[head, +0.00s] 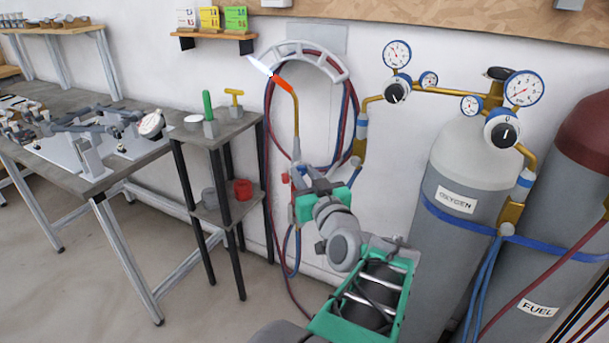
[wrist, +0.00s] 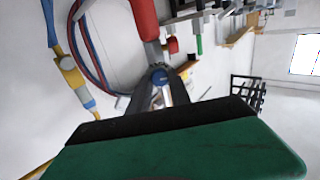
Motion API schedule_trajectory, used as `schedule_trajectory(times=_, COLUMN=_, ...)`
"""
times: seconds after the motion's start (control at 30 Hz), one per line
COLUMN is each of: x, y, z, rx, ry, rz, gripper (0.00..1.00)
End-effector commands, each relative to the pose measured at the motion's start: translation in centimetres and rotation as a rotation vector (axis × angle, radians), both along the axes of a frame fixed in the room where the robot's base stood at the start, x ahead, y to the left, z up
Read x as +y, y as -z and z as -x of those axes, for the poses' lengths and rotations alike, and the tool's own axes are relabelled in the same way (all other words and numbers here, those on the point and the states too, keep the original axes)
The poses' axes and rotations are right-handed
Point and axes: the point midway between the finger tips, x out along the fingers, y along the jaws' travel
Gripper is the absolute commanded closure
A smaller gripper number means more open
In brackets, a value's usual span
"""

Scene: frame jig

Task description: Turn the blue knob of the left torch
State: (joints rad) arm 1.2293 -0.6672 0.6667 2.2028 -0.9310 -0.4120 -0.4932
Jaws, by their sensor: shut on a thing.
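The torch (head: 296,125) stands upright by the wall in the head view, with a brass tube, an orange-red tip and a pale flame (head: 259,67) at its upper end. A small red knob (head: 285,178) shows on its lower left side. The blue knob (wrist: 158,76) shows in the wrist view between the fingertips of my gripper (wrist: 160,84). My gripper (head: 308,176) is shut on it at the torch's lower body. In the head view my gripper hides the blue knob and part of the torch body.
A hose rack (head: 300,50) with red and blue hoses is behind the torch. The oxygen cylinder (head: 470,160), with gauges and regulators, stands to the right, beside the fuel cylinder (head: 570,190). A small stand (head: 222,135) and a workbench (head: 75,160) are to the left.

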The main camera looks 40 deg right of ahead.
Motion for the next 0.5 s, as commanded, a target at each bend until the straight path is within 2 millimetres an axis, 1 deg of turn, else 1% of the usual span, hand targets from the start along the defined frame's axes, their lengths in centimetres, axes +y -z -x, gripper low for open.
schedule_trajectory(times=0.03, x=0.0, y=0.01, z=0.0, rx=0.0, ry=0.0, rz=0.0, gripper=0.94)
schedule_trajectory(times=0.1, x=-0.01, y=0.01, z=0.01, rx=0.0, ry=0.0, rz=0.0, gripper=1.0)
schedule_trajectory(times=0.37, x=-0.01, y=0.03, z=0.01, rx=-0.001, ry=0.0, rz=-0.002, gripper=1.0)
schedule_trajectory(times=0.5, x=-0.04, y=0.3, z=0.02, rx=-0.038, ry=0.0, rz=-0.078, gripper=1.0)
